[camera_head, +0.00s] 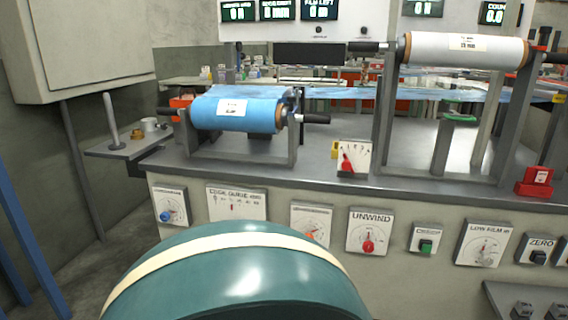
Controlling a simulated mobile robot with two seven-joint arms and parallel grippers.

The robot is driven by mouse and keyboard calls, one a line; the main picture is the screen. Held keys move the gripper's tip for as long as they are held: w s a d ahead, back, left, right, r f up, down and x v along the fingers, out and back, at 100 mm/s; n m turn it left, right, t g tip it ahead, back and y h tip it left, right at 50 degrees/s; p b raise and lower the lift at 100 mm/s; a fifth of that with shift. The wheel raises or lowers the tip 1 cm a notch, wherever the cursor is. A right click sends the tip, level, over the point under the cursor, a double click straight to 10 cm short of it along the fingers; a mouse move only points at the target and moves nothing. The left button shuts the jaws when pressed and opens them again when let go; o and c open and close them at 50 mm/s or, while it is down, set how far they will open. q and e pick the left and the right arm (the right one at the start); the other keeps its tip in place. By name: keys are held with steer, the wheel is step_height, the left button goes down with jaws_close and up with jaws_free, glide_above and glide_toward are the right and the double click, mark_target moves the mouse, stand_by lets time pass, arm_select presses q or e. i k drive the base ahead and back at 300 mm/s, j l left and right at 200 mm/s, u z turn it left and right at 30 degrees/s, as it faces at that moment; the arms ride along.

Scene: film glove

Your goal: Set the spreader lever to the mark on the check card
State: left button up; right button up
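A small white dial plate (353,158) with a red pointer lever (348,163) stands at the front edge of the bench. The pointer leans up and to the left; its scale is too small to read. It may be the spreader lever, but no label confirms this. A red holder with a small card (535,182) sits at the bench's right front edge. It may be the check card, but I cannot read a mark on it. Neither of my grippers is in view.
A blue film roll (236,113) rests in a stand on the bench (330,178). A white roll (465,50) hangs on uprights at right. The front panel carries several dials, including UNWIND (369,232). A rounded teal form (240,281) blocks the bottom centre.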

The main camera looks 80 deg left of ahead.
mark_target(346, 164)
steer(key=u, duration=1.8)
